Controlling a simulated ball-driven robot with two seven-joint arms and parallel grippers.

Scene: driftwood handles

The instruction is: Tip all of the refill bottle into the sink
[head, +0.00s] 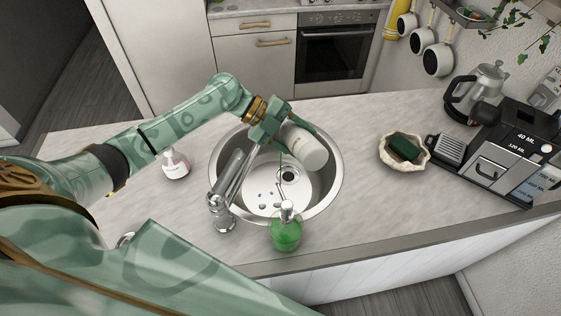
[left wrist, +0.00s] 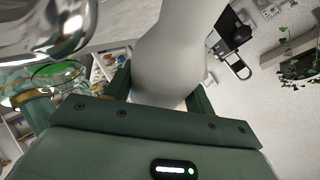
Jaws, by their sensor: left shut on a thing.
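My left gripper (head: 277,124) is shut on a white refill bottle (head: 306,150), held tilted above the round steel sink (head: 327,190). The bottle's broad end points to the lower right; its mouth is hidden. A thin dark-green line hangs below the gripper over the basin; I cannot tell whether it is liquid. Small grey spots lie in the basin near the drain. In the left wrist view the bottle (left wrist: 172,52) rises between the green fingers (left wrist: 160,98). My right gripper is not in view.
A chrome tap (head: 224,205) stands at the sink's left rim, close to the arm. A green soap dispenser (head: 286,232) stands at the front rim. A coffee machine (head: 500,158) stands farther right.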

